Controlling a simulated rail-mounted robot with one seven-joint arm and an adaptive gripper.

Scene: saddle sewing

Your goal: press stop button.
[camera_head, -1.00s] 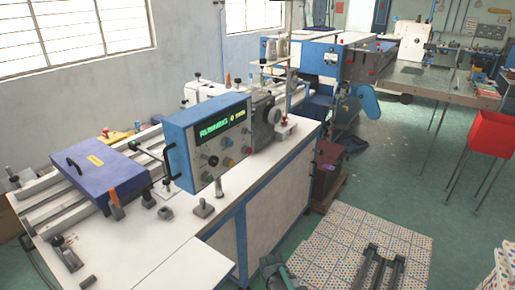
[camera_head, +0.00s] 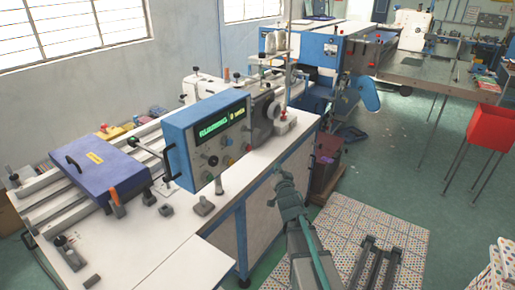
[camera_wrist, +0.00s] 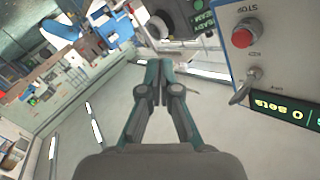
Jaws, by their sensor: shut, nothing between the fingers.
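The stop button (camera_wrist: 242,38) is a round red button on the light control panel, beside an upside-down STOP label in the wrist view. A metal toggle switch (camera_wrist: 241,90) sits by it. The panel belongs to the blue control box (camera_head: 180,130) in the head view, where the button is too small to make out surely. My gripper (camera_wrist: 157,68) is shut and empty, with its fingers left of the button in the wrist view and apart from it. In the head view my gripper (camera_head: 283,172) is raised in front of the white bench, right of the box.
The white bench (camera_head: 150,235) carries small metal fixtures and a purple-blue cover (camera_head: 100,170). A grey cylindrical machine part (camera_head: 266,112) stands just right of the control box. A patterned mat (camera_head: 385,230) lies on the floor. Open floor lies to the right, before a red bin (camera_head: 492,130).

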